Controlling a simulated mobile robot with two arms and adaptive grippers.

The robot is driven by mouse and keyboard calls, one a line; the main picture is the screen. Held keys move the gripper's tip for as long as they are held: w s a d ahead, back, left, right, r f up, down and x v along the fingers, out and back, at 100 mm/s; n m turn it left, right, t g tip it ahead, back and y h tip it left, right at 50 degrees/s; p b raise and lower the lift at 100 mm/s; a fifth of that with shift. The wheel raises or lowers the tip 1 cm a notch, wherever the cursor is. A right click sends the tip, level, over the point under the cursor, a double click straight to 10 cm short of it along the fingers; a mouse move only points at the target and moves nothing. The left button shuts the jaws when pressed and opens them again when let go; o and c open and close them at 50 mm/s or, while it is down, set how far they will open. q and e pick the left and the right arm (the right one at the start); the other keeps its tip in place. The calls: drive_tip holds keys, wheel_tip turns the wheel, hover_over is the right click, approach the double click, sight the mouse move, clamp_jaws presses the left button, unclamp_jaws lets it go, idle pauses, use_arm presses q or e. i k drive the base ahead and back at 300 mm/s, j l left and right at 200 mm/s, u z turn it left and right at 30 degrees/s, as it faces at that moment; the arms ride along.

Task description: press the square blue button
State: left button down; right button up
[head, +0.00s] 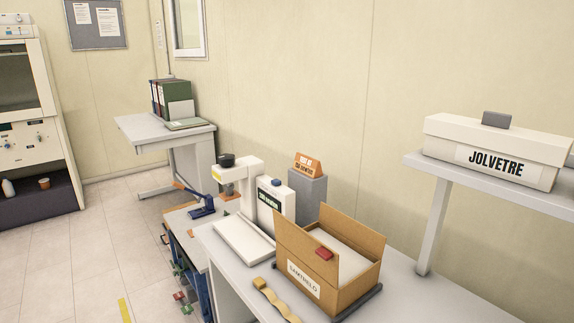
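A white tabletop device (270,205) with a dark display stands on the near grey table, behind a flat white plate. A small blue piece (276,182) shows at the top of this device. It is too small to tell whether it is a square button. Neither of my grippers shows in the head view.
An open cardboard box (340,290) with a red item (324,254) on it stands on the near table. A tan strip (275,300) lies left of it. A grey block (308,195) carries an orange sign (308,165). A blue tool (202,208) sits further left. A white case (495,150) rests on a right shelf. Floor at left is clear.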

sight(276, 182)
drive_tip(key=i+j+z, duration=0.2)
drive_tip(key=i+j, duration=0.25)
drive_tip(key=i+j+z, duration=0.15)
drive_tip(key=i+j, duration=0.25)
drive_tip(key=j, duration=0.15)
drive_tip(key=i+j+z, duration=0.2)
drive_tip(key=i+j, duration=0.2)
drive_tip(key=j, duration=0.15)
